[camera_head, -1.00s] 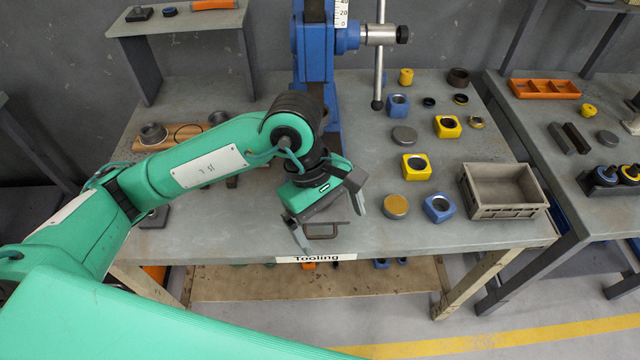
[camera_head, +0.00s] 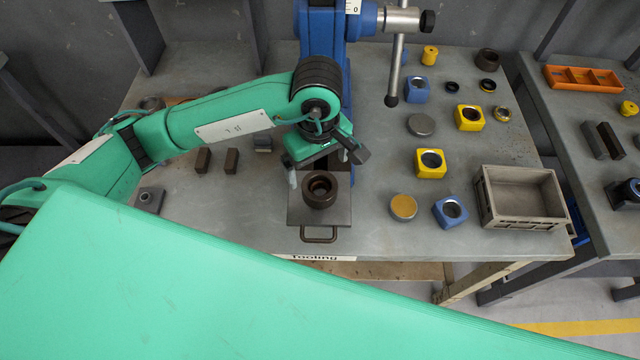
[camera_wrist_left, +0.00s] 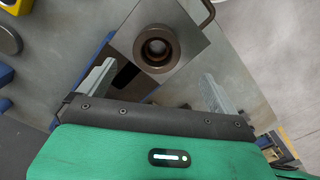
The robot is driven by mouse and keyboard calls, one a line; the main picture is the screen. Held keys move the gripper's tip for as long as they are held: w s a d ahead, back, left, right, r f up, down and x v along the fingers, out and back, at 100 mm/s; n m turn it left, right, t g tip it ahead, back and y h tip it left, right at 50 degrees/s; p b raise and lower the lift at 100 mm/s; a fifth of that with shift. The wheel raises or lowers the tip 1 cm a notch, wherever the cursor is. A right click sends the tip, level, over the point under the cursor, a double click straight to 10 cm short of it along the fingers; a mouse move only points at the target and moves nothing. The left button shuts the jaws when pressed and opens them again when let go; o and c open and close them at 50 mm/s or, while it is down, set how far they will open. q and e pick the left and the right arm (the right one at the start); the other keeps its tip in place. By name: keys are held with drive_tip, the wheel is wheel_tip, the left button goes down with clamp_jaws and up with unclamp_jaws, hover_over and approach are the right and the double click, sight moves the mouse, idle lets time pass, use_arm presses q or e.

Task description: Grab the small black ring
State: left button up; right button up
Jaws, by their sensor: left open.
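A small black ring (camera_head: 452,87) lies flat on the grey table, right of the press's hanging lever. My left gripper (camera_head: 322,168) is open and empty, in front of the blue press and well left of the small black ring. In the left wrist view its two fingers (camera_wrist_left: 158,72) are spread, with a thick brown ring-shaped part (camera_wrist_left: 157,48) beyond them. The small black ring cannot be made out in the left wrist view. My right gripper is not in view.
The blue press (camera_head: 322,35) and its lever (camera_head: 396,70) stand behind my left gripper. The brown part rests on a plate with a handle (camera_head: 319,237). Blue and yellow blocks, discs and a grey crate (camera_head: 525,222) occupy the table's right side.

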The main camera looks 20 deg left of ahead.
sight(320, 194)
use_arm(q)
wheel_tip(320, 194, down, 3)
drive_tip(key=shift+w+r+p, duration=0.1)
drive_tip(key=shift+w+p, duration=0.05)
drive_tip(key=shift+p, duration=0.15)
drive_tip(key=shift+f, duration=0.65)
drive_tip(key=shift+f+p, duration=0.35)
drive_tip(key=shift+p, duration=0.3)
wheel_tip(320, 194, down, 3)
drive_tip(key=shift+f+p, duration=0.1)
drive_tip(key=shift+p, duration=0.85)
drive_tip(key=shift+w+f, duration=0.1)
drive_tip(key=shift+f, duration=0.45)
drive_tip(key=c, duration=1.4)
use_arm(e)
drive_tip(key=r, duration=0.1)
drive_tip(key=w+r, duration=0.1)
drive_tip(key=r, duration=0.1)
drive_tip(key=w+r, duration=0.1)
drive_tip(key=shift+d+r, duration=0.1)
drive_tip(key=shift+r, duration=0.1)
use_arm(q)
drive_tip(key=shift+r, duration=0.1)
drive_tip(key=shift+c, duration=0.2)
